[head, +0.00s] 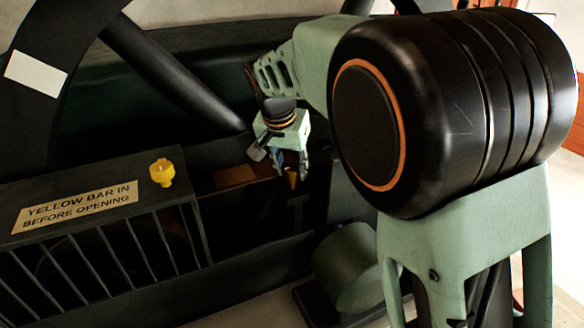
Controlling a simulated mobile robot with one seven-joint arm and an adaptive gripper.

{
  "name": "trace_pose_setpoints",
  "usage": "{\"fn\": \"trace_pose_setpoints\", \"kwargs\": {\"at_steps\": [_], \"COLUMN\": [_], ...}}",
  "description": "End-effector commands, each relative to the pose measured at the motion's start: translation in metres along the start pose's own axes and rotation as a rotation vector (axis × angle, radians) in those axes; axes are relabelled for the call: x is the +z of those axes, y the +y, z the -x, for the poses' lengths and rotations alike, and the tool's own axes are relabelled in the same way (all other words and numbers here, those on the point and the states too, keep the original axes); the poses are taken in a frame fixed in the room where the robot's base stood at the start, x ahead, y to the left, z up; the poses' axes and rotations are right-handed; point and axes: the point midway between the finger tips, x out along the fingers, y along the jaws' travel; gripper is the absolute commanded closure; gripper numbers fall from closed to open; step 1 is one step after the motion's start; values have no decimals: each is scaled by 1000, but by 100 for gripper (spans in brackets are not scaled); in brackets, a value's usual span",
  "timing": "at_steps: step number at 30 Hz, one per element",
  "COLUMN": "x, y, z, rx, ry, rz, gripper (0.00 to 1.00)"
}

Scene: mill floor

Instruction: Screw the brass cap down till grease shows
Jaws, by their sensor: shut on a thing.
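My gripper (289,175) points down near the middle of the head view, over the dark machine. Its fingers are shut on a small brass-coloured piece, which I take to be the brass cap (292,181). Only a sliver of the cap shows below and between the fingers. What lies under the cap is too small and dark to make out. I cannot see any grease.
A dark slatted guard (190,225) stands at left, with a yellow knob (162,173) and a sign (77,207) reading "YELLOW BAR IN BEFORE OPENING". A large spoked wheel (72,100) rises behind. A rounded green housing (345,265) sits below right of my gripper.

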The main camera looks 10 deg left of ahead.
Motion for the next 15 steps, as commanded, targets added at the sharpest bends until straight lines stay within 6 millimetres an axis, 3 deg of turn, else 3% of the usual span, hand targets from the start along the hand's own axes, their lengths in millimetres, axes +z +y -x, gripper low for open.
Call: {"fn": "trace_pose_setpoints", "kwargs": {"at_steps": [15], "x": [0], "y": [1], "z": [0], "rx": [-65], "ry": [0], "rz": [152], "gripper": [94]}}
